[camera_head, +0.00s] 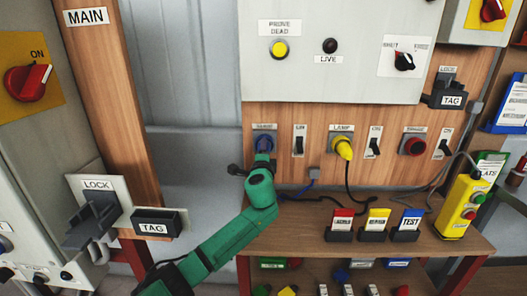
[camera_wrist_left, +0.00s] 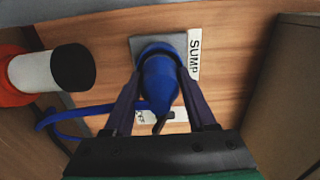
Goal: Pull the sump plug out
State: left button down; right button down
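The blue sump plug (camera_wrist_left: 160,84) sits in its socket on the wooden panel, beside the SUMP label (camera_wrist_left: 194,52). A blue cable runs from it to the left. In the head view the plug (camera_head: 264,143) shows just beyond my left gripper (camera_head: 262,158). In the left wrist view the two dark fingers of my left gripper (camera_wrist_left: 161,76) lie one on each side of the plug, very close to it. I cannot tell whether they press on it. My right gripper is not in view.
A yellow lamp plug (camera_head: 343,148) with a black cable is to the right, past a black switch (camera_head: 299,141). Below is a wooden shelf (camera_head: 300,214) with red, yellow and blue tags. A red and white cylinder with a black end (camera_wrist_left: 52,70) is at the left in the wrist view.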

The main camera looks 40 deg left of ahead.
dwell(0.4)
pick_arm(q)
jog(key=shift+s+d, duration=0.1)
jog(key=shift+s+d+p, duration=0.35)
jog(key=shift+s+d, duration=0.1)
jog(key=shift+s, duration=0.05)
jog(key=p+v, duration=0.1)
jog(key=v, duration=0.3)
jog(key=shift+s+d, duration=0.1)
jog(key=shift+s, duration=0.15)
